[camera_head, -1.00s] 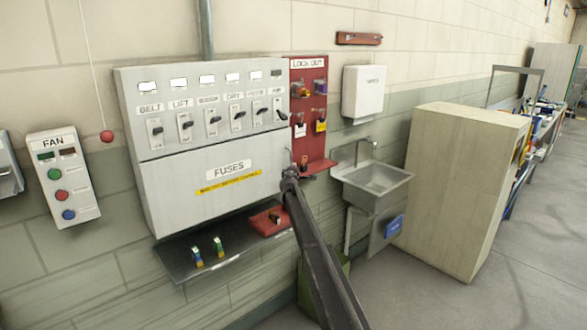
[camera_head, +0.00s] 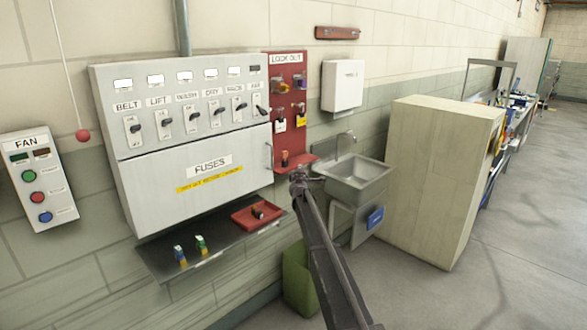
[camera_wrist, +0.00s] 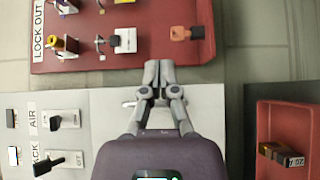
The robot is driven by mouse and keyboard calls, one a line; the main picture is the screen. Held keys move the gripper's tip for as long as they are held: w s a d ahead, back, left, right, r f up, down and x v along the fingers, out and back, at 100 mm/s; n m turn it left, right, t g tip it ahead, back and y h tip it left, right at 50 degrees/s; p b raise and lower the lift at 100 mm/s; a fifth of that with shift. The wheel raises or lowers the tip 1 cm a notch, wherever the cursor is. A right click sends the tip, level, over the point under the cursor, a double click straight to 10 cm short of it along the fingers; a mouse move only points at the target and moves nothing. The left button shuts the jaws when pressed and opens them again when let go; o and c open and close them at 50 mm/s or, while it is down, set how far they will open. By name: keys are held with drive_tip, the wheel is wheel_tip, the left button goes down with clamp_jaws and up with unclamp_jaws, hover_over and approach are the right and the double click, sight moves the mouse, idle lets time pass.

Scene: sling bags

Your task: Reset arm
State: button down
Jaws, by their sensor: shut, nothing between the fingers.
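My arm (camera_head: 325,255) reaches up from the bottom of the head view. Its far end stands in front of the wall, below the red lockout board (camera_head: 285,100) and left of the sink. My gripper (camera_wrist: 156,78) shows in the wrist view with its two grey fingers together and nothing between them. It points toward the lower part of the lockout board. The grey fuse cabinet (camera_head: 190,130) with its row of switches is left of the arm. Its door handle (camera_head: 268,158) is partly behind the fingers in the wrist view.
A shelf (camera_head: 150,260) under the cabinet holds small fuses and a red tray (camera_head: 240,219). A sink (camera_head: 355,180), a tall beige cabinet (camera_head: 445,180) and a green bin (camera_head: 300,275) stand right and below. The floor (camera_head: 520,240) at right is clear.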

drive_tip(key=shift+s+d, duration=0.2)
drive_tip(key=shift+d, duration=0.05)
drive_tip(key=s+d+f+m+g+h, duration=0.2)
drive_tip(key=s+d+f+m+g, duration=0.15)
drive_tip(key=s+d, duration=0.45)
drive_tip(key=s+d+f+m+g+h, duration=0.25)
drive_tip(key=s+d+m, duration=0.25)
drive_tip(key=s, duration=0.6)
drive_tip(key=s+d+f+m+g+h, duration=0.2)
drive_tip(key=s+d+f+m+g, duration=0.25)
drive_tip(key=s, duration=0.55)
drive_tip(key=s+f+m+g+y, duration=0.2)
drive_tip(key=s+f+g+y, duration=0.1)
drive_tip(key=s, duration=1.3)
drive_tip(key=s+a+f+m+g+y, duration=0.1)
drive_tip(key=s+f+g+y, duration=0.3)
drive_tip(key=s, duration=1.3)
drive_tip(key=shift+s+a+f+m, duration=0.15)
drive_tip(key=shift+f+m, duration=0.4)
drive_tip(key=shift+m, duration=0.25)
